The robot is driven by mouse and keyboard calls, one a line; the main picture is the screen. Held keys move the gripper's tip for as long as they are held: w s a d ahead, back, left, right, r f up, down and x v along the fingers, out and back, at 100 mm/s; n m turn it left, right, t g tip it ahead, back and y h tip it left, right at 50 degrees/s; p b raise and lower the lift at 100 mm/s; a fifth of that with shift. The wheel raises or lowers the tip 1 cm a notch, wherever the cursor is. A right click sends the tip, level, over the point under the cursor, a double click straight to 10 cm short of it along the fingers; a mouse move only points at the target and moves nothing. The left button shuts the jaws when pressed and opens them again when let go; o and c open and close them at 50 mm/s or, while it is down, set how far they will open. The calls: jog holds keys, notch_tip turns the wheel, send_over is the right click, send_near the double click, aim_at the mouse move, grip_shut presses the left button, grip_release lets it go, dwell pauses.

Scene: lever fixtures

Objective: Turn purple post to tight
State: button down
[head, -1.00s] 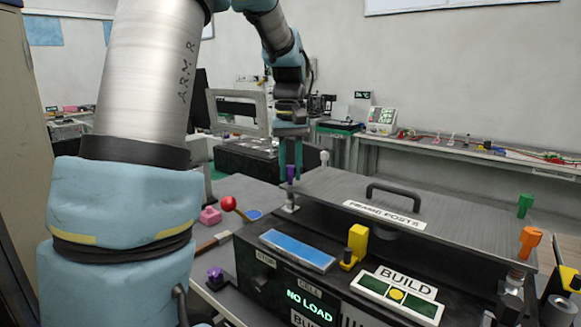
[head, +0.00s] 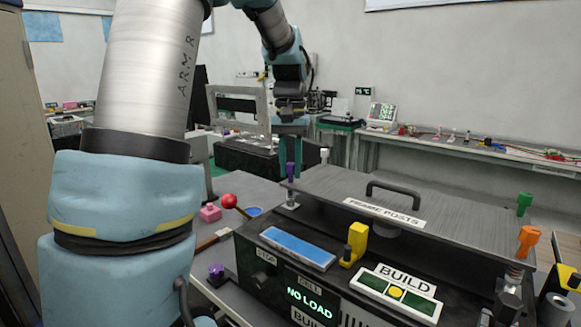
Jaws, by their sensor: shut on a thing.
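The fingers hide part of the post. Any mark for tight or loose on the post is too small to read.
A white post (head: 324,156), a green post (head: 524,203) and an orange post (head: 528,241) stand at other corners of the plate. A black handle (head: 395,190) rises from the plate. A red ball lever (head: 229,201) and yellow lever (head: 355,243) are nearer me.

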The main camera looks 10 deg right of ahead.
jog(key=c, duration=0.7)
grip_release()
jog(key=shift+r, duration=0.15)
notch_tip(320, 180, up, 10)
jog(key=shift+r+b, duration=0.25)
jog(key=shift+b, duration=0.75)
